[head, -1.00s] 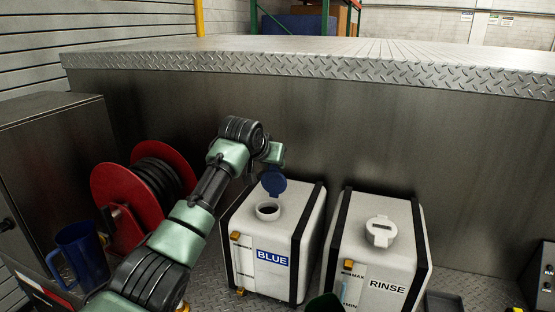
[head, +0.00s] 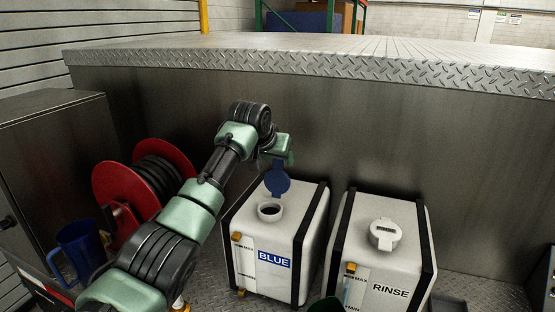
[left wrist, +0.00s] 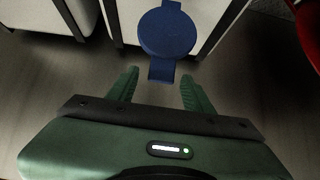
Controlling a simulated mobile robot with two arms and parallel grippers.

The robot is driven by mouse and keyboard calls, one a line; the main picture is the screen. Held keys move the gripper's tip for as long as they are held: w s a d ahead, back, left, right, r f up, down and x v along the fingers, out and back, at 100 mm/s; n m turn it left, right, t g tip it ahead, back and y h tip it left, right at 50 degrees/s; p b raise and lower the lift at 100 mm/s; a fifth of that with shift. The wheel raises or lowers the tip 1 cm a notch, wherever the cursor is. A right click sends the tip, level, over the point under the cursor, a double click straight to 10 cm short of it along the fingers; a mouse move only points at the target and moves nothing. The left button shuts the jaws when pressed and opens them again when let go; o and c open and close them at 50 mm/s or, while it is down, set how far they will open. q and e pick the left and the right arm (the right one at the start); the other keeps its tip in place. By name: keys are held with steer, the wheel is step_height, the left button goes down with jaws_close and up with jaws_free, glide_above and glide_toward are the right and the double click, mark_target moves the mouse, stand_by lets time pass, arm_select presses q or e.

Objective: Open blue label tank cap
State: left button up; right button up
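The blue-label tank (head: 305,240) is a white block with black edge bands and a BLUE label. Its round white filler neck (head: 270,211) is uncovered. The blue cap (head: 278,181) stands raised on edge behind the neck. My left gripper (head: 279,158) is just above and behind the raised cap. In the left wrist view, the cap (left wrist: 168,32) lies ahead of the gripper (left wrist: 160,82). The fingers are apart, with the cap's narrow tab between or just beyond their tips and gaps on both sides. A dark green piece at the head view's bottom edge may be my right gripper.
The rinse tank (head: 385,260), with a white cap (head: 385,234) on it, stands to the right. A red hose reel (head: 125,190) and a blue jug (head: 80,248) are at left. A metal wall (head: 400,150) rises close behind the tanks.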

arm_select(q)
steer(key=shift+s, duration=0.1)
steer(key=shift+s+a+r+b, duration=0.1)
steer(key=shift+s+a+b, duration=0.05)
steer(key=shift+b, duration=0.25)
steer(key=b+v, duration=0.3)
steer(key=v, duration=0.4)
steer(key=shift+s+r, duration=0.1)
